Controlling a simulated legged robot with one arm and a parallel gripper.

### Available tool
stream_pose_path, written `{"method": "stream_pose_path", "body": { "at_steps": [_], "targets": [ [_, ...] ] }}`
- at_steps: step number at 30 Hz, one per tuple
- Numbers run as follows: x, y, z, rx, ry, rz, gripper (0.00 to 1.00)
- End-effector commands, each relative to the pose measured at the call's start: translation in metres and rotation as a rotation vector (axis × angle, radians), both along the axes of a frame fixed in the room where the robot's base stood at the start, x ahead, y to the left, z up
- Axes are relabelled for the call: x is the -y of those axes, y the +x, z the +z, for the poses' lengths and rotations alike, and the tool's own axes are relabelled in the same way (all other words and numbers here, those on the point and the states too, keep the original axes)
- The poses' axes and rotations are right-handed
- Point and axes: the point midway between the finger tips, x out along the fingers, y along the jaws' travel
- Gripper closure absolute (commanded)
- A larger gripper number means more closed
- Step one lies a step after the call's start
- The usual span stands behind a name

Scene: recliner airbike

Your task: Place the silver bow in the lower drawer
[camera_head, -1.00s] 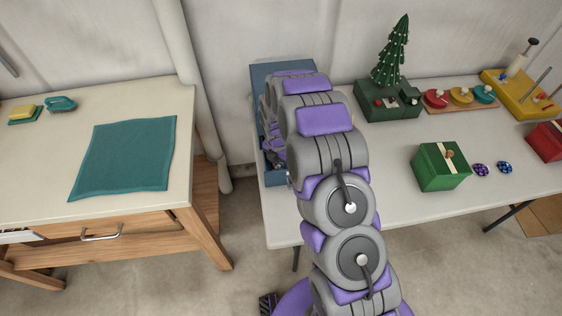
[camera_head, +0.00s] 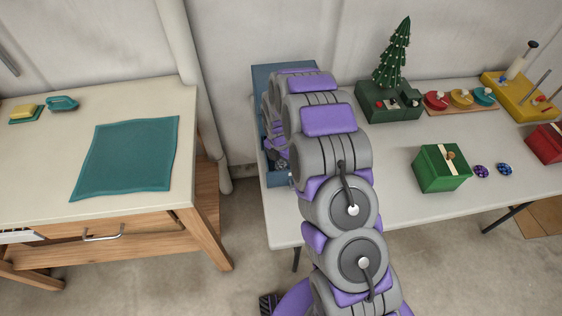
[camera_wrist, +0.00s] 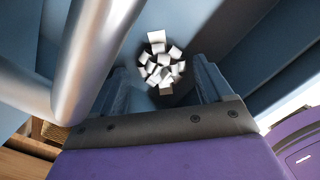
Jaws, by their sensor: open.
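The silver bow (camera_wrist: 162,64), a cluster of shiny pale loops, lies on a blue surface inside the blue drawer unit in the wrist view. It also shows as a small grey shape just in front of my gripper in the head view (camera_head: 281,165). My gripper (camera_wrist: 162,84) is open, with one blue-grey finger on each side of the bow's near edge and a gap to each. The blue drawer unit (camera_head: 268,75) stands at the left end of the right table, largely hidden by my arm. I cannot tell which drawer the bow is in.
A thick silver bar (camera_wrist: 92,55), apparently a handle, passes close to the left finger. Blue walls rise around the fingers. A green gift box (camera_head: 440,168), a small tree (camera_head: 392,55) and several toys stand to the right. The left table holds a teal cloth (camera_head: 128,157).

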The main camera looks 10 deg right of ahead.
Motion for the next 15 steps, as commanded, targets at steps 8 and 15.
{"method": "stream_pose_path", "body": {
  "at_steps": [8, 15],
  "targets": [
    [-0.004, -0.001, 0.057, 0.003, -0.001, 0.001, 0.18],
    [-0.006, -0.003, 0.099, 0.001, 0.000, 0.000, 0.18]
  ]
}}
